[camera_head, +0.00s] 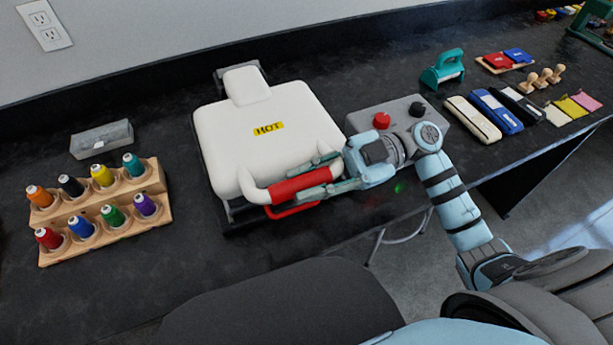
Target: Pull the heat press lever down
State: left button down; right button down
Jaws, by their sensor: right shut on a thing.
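The white heat press (230,140) stands on the black worktop in the middle of the view, with a yellow HOT label on its top. Its lever (298,184) is a white bar with a red grip along the front edge of the press. My right gripper (325,178) reaches in from the right and is shut on the red grip, with its fingers pointing left. Part of the grip is hidden by the fingers. A second red bar (292,211) shows just below the lever. My left gripper is not in view.
A grey control box (395,113) with a red knob stands beside my right wrist. A wooden rack (110,208) of thread spools is at the left, with a clear box (102,139) behind it. Pouches (494,113) and stamps lie at the right.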

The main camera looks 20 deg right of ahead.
jog(key=shift+f, duration=0.55)
jog(key=c, duration=1.4)
grip_release()
jog(key=shift+s, duration=0.2)
jog(key=shift+d, duration=0.25)
jog(key=d, duration=1.1)
jog(key=shift+w+r, duration=0.45)
jog(key=shift+d, duration=0.25)
